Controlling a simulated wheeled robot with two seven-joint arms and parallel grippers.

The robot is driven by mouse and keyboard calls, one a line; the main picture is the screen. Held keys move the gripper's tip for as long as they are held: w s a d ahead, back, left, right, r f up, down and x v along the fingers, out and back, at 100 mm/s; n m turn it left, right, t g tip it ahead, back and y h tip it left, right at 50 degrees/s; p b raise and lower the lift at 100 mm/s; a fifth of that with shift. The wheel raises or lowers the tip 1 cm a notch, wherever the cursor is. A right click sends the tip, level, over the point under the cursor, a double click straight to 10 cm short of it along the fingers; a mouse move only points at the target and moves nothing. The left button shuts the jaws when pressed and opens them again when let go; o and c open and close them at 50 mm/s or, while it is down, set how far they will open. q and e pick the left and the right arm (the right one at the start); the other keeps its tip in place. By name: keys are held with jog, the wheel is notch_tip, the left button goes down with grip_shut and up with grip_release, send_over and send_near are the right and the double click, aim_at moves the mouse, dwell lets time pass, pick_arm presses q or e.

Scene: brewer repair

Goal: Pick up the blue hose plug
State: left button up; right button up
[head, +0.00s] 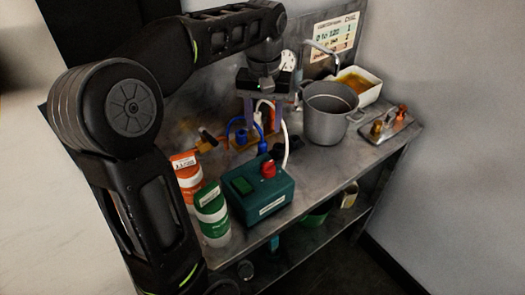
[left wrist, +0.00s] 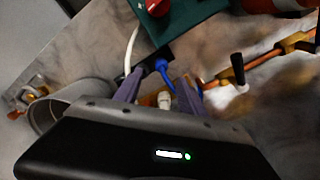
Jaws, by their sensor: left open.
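The blue hose (head: 235,124) loops on the metal bench behind a dark green box (head: 262,191). Its blue plug end (head: 262,147) is close to the back of that box; I cannot tell whether it is seated in anything. The plug also shows in the left wrist view (left wrist: 161,65), just beyond the fingertips. My left gripper (head: 263,123) points down above the hoses, its two purple fingers apart. In the left wrist view the gripper (left wrist: 160,80) has a white connector (left wrist: 165,99) visible between its fingers, apparently below them. My right gripper is not in view.
A white hose (head: 286,140) rises beside the left gripper. A grey pot (head: 328,112), a white tray of amber liquid (head: 358,84) and a metal plate with fittings (head: 388,126) stand right. Orange (head: 187,172) and green (head: 212,213) canisters stand left of the box.

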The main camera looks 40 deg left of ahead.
aim_at(263, 142)
pick_arm(q)
jog(key=shift+f, duration=0.1)
jog(key=shift+f, duration=1.2)
jog(key=f, duration=0.5)
jog(key=shift+s+f, duration=0.15)
jog(key=shift+s, duration=0.05)
jog(key=shift+c, duration=0.3)
grip_shut()
